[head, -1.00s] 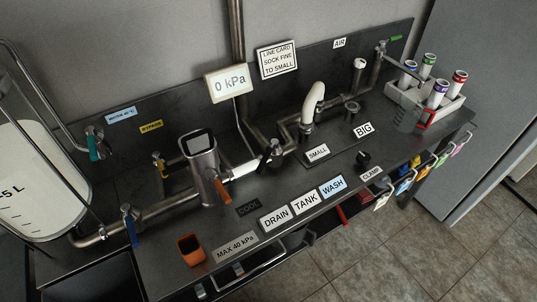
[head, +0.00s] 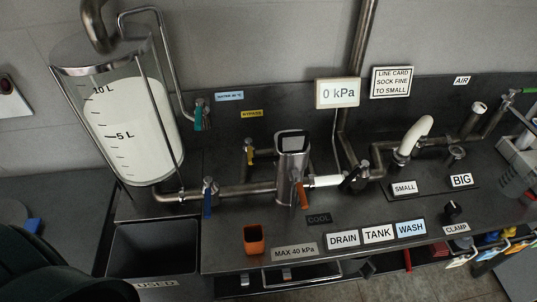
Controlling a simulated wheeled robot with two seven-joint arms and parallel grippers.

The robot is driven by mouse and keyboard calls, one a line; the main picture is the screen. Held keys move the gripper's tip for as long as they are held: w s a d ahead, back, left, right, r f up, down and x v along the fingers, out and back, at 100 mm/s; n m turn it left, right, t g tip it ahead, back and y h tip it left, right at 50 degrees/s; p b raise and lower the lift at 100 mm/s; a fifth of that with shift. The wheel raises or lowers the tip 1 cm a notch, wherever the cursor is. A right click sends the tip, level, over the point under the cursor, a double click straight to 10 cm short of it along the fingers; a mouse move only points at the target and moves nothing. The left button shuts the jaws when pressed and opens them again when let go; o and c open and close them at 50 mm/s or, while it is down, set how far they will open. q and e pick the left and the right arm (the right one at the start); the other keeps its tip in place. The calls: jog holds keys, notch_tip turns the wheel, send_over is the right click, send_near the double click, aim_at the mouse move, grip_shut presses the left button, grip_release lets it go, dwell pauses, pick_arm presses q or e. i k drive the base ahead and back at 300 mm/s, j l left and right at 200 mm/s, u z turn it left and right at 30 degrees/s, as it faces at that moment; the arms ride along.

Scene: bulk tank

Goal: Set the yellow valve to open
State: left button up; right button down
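The yellow valve (head: 250,151) is on a short steel pipe below the yellow BYPASS label (head: 252,114), left of the steel pump body (head: 292,150). Its yellow handle is small and partly lost against the pipe, and I cannot tell its exact angle. Neither gripper shows in the head view. A dark rounded shape at the bottom left corner looks like part of my own arm.
A glass tank (head: 128,120) of white liquid stands at the left. An orange cup (head: 253,239) stands in front. A dark USED bin (head: 155,250) sits at the front left.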

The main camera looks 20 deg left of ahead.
aim_at(250, 156)
jog(key=k+l, duration=0.1)
jog(key=k, duration=0.35)
jog(key=k+l, duration=0.1)
jog(key=k, duration=0.35)
